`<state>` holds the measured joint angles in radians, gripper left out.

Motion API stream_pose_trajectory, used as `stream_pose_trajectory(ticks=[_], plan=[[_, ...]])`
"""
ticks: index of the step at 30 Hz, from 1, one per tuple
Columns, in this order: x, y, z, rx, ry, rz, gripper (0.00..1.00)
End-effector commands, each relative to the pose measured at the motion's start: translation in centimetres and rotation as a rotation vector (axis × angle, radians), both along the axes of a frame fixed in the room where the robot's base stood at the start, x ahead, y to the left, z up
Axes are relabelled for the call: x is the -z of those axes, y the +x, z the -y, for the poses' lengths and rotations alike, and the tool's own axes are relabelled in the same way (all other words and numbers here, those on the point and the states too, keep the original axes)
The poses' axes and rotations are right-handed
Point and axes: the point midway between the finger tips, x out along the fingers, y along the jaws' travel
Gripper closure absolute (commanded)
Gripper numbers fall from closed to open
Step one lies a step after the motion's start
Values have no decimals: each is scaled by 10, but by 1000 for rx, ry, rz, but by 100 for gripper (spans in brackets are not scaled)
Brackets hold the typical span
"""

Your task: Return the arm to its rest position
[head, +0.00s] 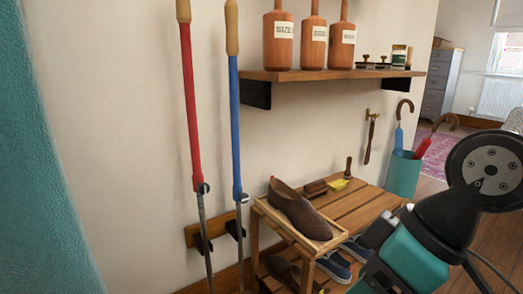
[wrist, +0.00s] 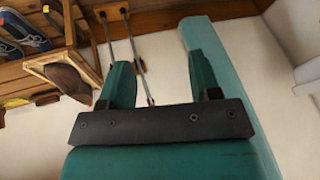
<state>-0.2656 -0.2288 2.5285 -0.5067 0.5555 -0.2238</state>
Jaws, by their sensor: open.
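My gripper (wrist: 163,64) shows in the wrist view with its two teal fingers spread well apart. Nothing is between the fingers. The wrist picture is upside down compared with the head view, and the wall lies beyond the fingertips. In the head view my arm (head: 455,200) comes in at the lower right, bent, in front of the rack's right end. I cannot make out the fingertips in that view.
A slatted wooden rack (head: 375,204) holds a tray with a brown shoe (head: 298,208), and blue shoes (head: 335,265) sit below. A red pole (head: 190,110) and a blue pole (head: 236,130) lean on the wall. A shelf (head: 330,75) holds bottles. An umbrella stand (head: 403,176) stands behind my arm.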

Motion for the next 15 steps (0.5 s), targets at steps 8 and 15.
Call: stream_pose_trajectory(ticks=[8,15], plan=[[-82,-34,24,175,-97,-174,42],[-170,-34,24,172,-96,-172,42]])
